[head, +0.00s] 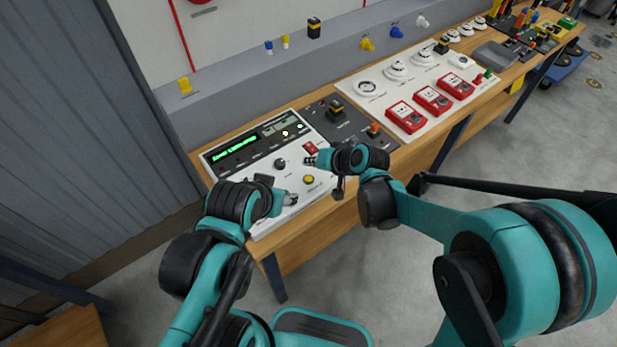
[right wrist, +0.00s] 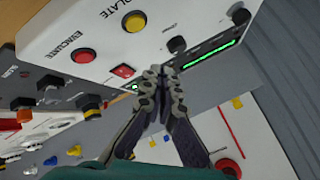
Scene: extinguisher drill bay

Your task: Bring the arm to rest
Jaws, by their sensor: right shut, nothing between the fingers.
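My right gripper (head: 309,160) is over the right side of the white control panel (head: 254,174) in the head view. In the right wrist view its fingers (right wrist: 163,78) are shut together with nothing between them. They overlap the panel's edge there, close to a red switch (right wrist: 123,71); I cannot tell whether they touch it. My left gripper (head: 291,199) is low over the panel's front part, near a yellow button (head: 308,179). It is small and partly hidden by its own wrist, so its opening is unclear.
The panel has a lit green display (head: 234,149) and a black knob (head: 280,163). A red button (right wrist: 84,55) shows in the right wrist view. Red call points (head: 433,99) and white detectors (head: 397,69) stand further right on the wooden bench. The floor in front is clear.

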